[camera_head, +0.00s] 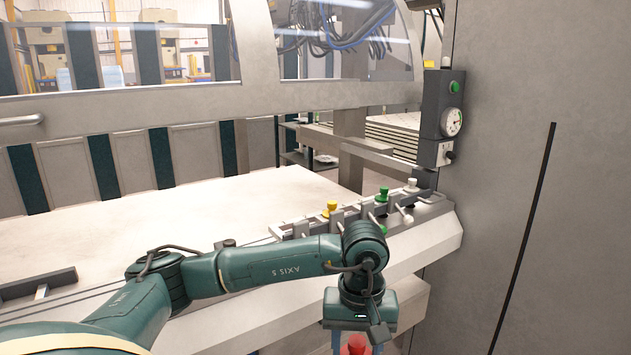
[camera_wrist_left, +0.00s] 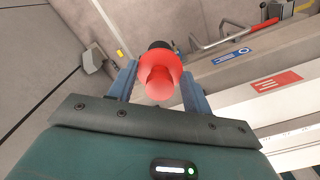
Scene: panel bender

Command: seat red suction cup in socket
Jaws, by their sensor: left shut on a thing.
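The red suction cup (camera_wrist_left: 160,75) sits between the two blue fingers of my left gripper (camera_wrist_left: 158,88) in the left wrist view. Its red flange and a dark end show. In the head view the red cup (camera_head: 355,346) shows at the bottom edge, between the fingers of my left gripper (camera_head: 353,341), partly cut off. The gripper is in front of and below the table's front edge. A rack of sockets (camera_head: 345,217) lies along the table's right edge, with a yellow cup (camera_head: 331,208), a green cup (camera_head: 383,193) and a white cup (camera_head: 412,185) in it. My arm hides part of the rack.
A broad white table (camera_head: 190,215) is mostly clear. A grey machine wall (camera_head: 545,200) stands at the right, with a control box (camera_head: 442,115) and gauge. A dark bar (camera_head: 38,285) lies at the table's left. A red lever (camera_wrist_left: 262,25) shows in the wrist view.

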